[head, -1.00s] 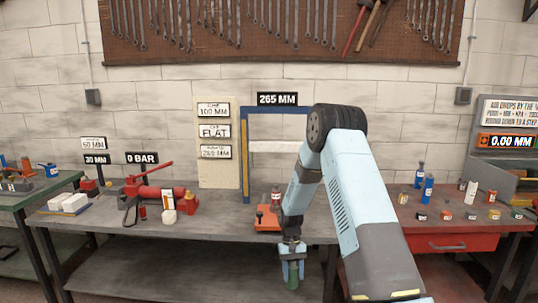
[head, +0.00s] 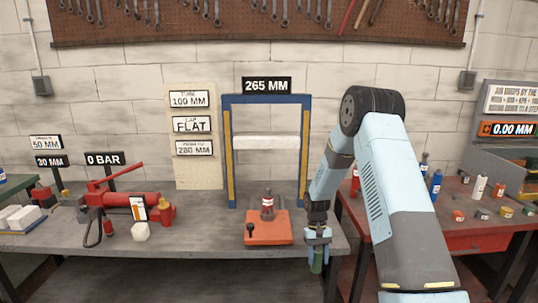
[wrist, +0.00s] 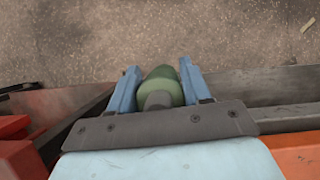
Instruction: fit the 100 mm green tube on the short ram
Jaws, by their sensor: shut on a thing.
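The green tube (head: 317,261) is held upright in my gripper (head: 317,240), just in front of the bench's front edge at its right end. In the wrist view, the two blue fingers of my gripper (wrist: 160,88) are shut on the green tube (wrist: 163,80), with the floor beyond it. The short ram (head: 267,208), dark with a red-and-white label, stands on an orange base (head: 268,232) under the blue frame. The ram is to the left of and behind my gripper, apart from the tube.
The blue frame (head: 227,155) with a white crossbeam (head: 266,142) rises over the ram, under a 265 MM sign (head: 266,85). A red hand pump (head: 115,200) stands at the left. A red bench (head: 470,240) at the right holds bottles and small jars.

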